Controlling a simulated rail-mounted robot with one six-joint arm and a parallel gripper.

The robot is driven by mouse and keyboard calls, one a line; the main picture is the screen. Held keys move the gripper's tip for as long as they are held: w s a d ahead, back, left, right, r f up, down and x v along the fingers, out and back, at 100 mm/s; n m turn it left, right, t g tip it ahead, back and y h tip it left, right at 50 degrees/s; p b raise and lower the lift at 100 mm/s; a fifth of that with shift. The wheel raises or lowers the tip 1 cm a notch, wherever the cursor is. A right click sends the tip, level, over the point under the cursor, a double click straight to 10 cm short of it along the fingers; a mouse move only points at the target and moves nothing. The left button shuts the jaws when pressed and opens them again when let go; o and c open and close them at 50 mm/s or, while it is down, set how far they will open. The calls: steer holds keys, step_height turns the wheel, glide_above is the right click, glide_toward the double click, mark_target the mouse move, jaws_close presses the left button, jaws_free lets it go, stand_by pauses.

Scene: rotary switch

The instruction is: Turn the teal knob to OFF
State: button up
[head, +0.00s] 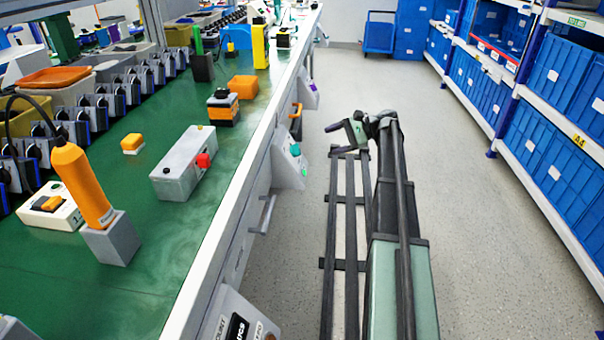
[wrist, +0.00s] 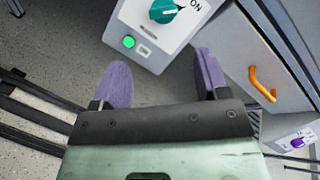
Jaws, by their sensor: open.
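The teal knob (wrist: 168,10) sits on a light grey switch box at the top of the wrist view, partly cut off by the frame edge. Its pale mark points up and right, towards the ON label (wrist: 195,7). A lit green lamp (wrist: 129,42) is on the same box. In the head view the teal knob (head: 295,150) is on the box at the bench's right side. My gripper (wrist: 160,60) is open and empty; its purple fingers are apart, below the box and clear of the knob. In the head view my gripper (head: 341,129) is right of the box.
An orange handle (wrist: 262,83) is on a grey cabinet right of the box, with a purple-knobbed switch (wrist: 296,143) further right. The green bench (head: 145,235) runs along the left, with a drawer handle (head: 264,214) on its side. Blue bins (head: 565,70) line the right.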

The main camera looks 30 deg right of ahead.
mark_target(295, 150)
steer(key=b+x, duration=0.1)
steer(key=x, duration=0.2)
steer(key=b+x, duration=0.1)
steer(key=x, duration=0.3)
steer(key=r+b+x, duration=0.1)
steer(key=x, duration=0.2)
steer(key=shift+w+a+f, duration=0.1)
steer(key=shift+w+a, duration=0.05)
steer(key=shift+a, duration=0.35)
steer(key=c, duration=0.9)
